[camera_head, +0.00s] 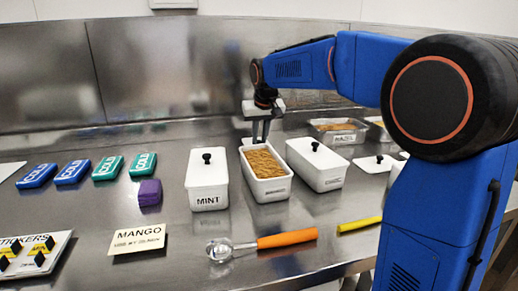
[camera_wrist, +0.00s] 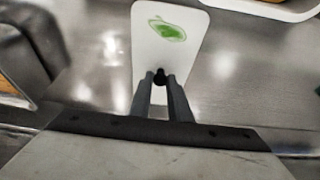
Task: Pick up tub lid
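A white tub lid (camera_wrist: 150,45) with a black knob and a green smear shows in the wrist view. My gripper (camera_wrist: 160,80) has its two fingers on either side of the knob, close together with the knob filling the gap. In the head view my gripper (camera_head: 261,138) points down just behind the open tub (camera_head: 265,192) of orange-brown contents. There the lid is mostly hidden behind that tub and the fingers. I cannot tell whether the lid is clear of the counter.
A lidded MINT tub (camera_head: 207,182) and another lidded tub (camera_head: 318,166) flank the open tub. A HAZEL tub (camera_head: 338,131) and a loose lid (camera_head: 373,163) lie to the right. An orange-handled scoop (camera_head: 287,239), a purple block (camera_head: 149,192) and a MANGO card (camera_head: 138,239) lie in front.

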